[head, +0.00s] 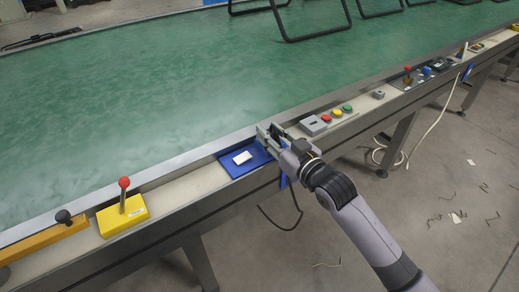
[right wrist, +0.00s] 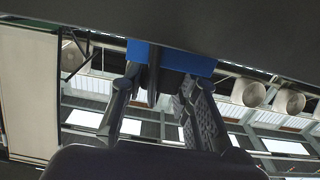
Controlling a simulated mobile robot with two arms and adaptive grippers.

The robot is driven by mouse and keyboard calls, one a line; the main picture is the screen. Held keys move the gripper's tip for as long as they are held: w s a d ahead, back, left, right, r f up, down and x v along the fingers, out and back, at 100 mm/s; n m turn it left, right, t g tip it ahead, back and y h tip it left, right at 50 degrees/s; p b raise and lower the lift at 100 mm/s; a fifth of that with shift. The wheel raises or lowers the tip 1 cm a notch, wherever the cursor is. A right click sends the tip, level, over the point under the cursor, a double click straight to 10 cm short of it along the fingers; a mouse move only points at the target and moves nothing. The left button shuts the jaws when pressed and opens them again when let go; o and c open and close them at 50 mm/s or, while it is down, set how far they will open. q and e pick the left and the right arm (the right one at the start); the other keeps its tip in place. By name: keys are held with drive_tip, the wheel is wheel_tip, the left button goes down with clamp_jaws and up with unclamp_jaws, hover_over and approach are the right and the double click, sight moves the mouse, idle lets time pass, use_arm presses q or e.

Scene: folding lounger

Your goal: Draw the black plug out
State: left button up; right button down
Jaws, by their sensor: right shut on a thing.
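My right gripper (head: 271,137) is at the right end of a blue tray (head: 232,171) on the conveyor's side rail. It is shut on the black plug, which is mostly hidden by the fingers in the head view. In the right wrist view, the dark plug (right wrist: 154,78) shows between the two fingers, close to a blue surface (right wrist: 190,62). I cannot tell whether the plug is still seated or clear of its socket. A black cable (head: 297,207) hangs below the rail near the gripper. My left gripper is not in view.
A white block (head: 242,158) lies on the blue tray. A grey box (head: 314,125) with red, yellow and green buttons beside it stands right of the gripper. A yellow box with a red-knobbed lever (head: 124,190) stands to the left. The green belt (head: 150,90) is clear nearby.

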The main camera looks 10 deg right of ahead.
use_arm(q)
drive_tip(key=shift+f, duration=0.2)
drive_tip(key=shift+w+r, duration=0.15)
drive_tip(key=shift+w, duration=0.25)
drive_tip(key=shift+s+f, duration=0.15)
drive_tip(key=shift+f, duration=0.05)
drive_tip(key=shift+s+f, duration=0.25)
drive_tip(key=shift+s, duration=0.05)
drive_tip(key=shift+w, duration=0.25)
use_arm(e)
drive_tip(key=shift+r, duration=0.15)
idle(0.7)
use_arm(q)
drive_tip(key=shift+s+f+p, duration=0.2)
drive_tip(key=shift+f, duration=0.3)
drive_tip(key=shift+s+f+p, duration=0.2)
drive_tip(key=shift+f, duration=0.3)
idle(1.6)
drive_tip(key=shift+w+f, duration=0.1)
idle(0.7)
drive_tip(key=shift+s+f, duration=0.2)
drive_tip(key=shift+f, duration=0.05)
